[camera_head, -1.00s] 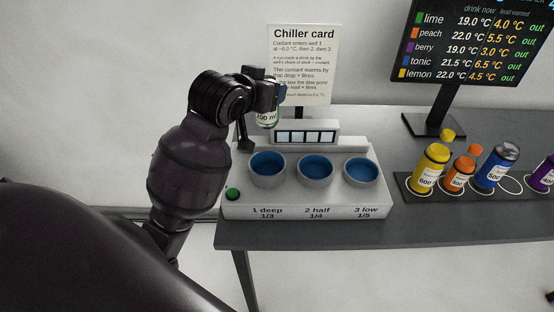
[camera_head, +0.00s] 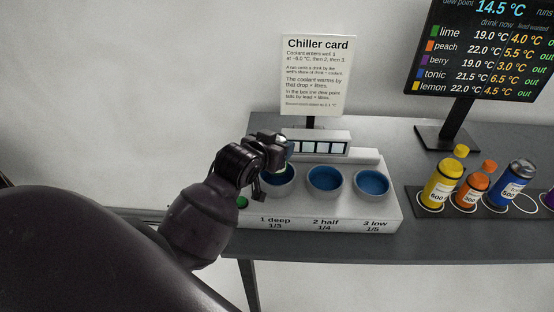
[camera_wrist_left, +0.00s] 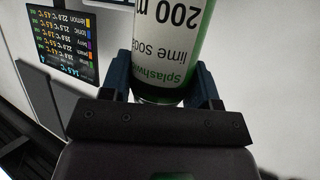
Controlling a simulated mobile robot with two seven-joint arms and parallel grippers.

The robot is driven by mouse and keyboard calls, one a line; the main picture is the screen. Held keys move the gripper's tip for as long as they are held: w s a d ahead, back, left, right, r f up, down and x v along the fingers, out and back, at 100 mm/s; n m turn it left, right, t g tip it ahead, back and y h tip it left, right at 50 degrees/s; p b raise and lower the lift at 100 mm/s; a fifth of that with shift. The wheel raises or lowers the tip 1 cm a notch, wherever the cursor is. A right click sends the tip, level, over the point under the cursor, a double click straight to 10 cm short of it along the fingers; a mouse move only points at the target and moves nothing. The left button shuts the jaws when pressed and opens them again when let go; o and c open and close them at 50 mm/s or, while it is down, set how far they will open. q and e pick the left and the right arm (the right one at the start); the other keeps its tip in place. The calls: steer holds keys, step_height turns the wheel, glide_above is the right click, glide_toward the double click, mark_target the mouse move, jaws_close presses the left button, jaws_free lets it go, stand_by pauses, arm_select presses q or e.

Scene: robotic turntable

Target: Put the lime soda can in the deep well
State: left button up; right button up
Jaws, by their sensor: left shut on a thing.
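The lime soda can (camera_wrist_left: 172,45) fills the top of the left wrist view, with a white label and a green band. My left gripper (camera_wrist_left: 165,85) is shut on it, one finger on each side. In the head view my left gripper (camera_head: 275,155) is at the deep well (camera_head: 277,183), the leftmost of the three blue wells, and covers part of its rim. The can is mostly hidden there, so I cannot tell how far it is inside the well. My right gripper is not in view.
The half well (camera_head: 325,180) and low well (camera_head: 371,184) look empty. A green button (camera_head: 242,202) is left of the deep well. A rack (camera_head: 420,200) with yellow, orange and blue drinks stands right. The Chiller card (camera_head: 317,75) and a screen (camera_head: 480,50) stand behind.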

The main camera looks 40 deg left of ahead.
arm_select(q)
steer(key=shift+f, duration=2.35)
steer(key=shift+f, duration=0.1)
steer(key=o, duration=1)
steer(key=shift+o, duration=0.2)
steer(key=v, duration=1.2)
steer(key=shift+b, duration=0.35)
steer(key=shift+s, duration=0.1)
